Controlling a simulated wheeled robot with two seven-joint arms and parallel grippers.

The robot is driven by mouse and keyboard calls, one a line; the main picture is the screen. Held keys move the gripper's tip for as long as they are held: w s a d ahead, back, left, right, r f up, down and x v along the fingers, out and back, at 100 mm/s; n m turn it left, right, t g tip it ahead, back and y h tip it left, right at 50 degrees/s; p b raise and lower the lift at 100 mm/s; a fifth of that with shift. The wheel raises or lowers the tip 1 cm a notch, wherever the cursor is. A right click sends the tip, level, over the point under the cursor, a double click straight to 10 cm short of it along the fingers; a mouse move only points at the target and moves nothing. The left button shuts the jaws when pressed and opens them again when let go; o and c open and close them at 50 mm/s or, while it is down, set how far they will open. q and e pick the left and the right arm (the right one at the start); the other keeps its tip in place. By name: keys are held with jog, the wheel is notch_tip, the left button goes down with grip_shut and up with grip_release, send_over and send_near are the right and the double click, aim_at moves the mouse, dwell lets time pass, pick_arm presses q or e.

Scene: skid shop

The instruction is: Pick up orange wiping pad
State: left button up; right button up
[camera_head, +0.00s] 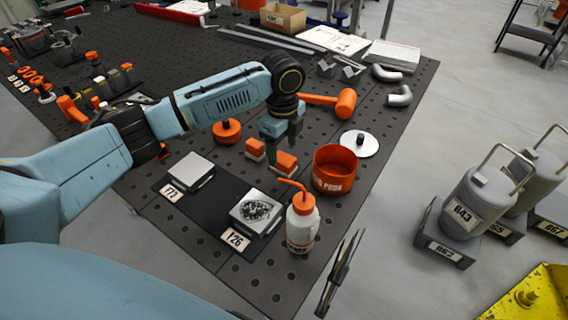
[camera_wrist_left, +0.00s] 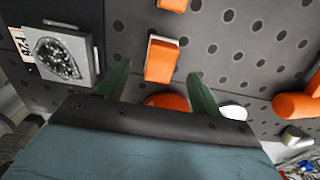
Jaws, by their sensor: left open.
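Two small orange pads with pale lower parts lie on the black perforated table. The nearer pad (camera_head: 286,162) is beside an orange cup, and the other pad (camera_head: 255,149) is just to its left. My left gripper (camera_head: 281,143) is above and just behind them, pointing down, open and empty. In the left wrist view, the nearer pad (camera_wrist_left: 161,60) shows ahead of and between the two green fingers (camera_wrist_left: 160,87), apart from both. The other pad (camera_wrist_left: 173,4) is cut off by the top edge there.
The orange cup (camera_head: 335,170) stands right of the pads, with a white disc (camera_head: 359,144) and orange mallet (camera_head: 335,102) behind. A white bottle (camera_head: 301,222) and a block with metal wool (camera_head: 256,212) are in front. An orange round knobbed item (camera_head: 227,130) is at left.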

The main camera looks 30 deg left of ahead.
aim_at(284, 158)
pick_arm(q)
notch_tip(284, 158, down, 5)
jog(key=shift+d, duration=0.1)
jog(key=c, duration=1.1)
jog(key=shift+o, duration=0.2)
notch_tip(284, 158, up, 10)
jog(key=shift+r, duration=0.1)
jog(key=o, duration=0.4)
jog(key=c, duration=0.3)
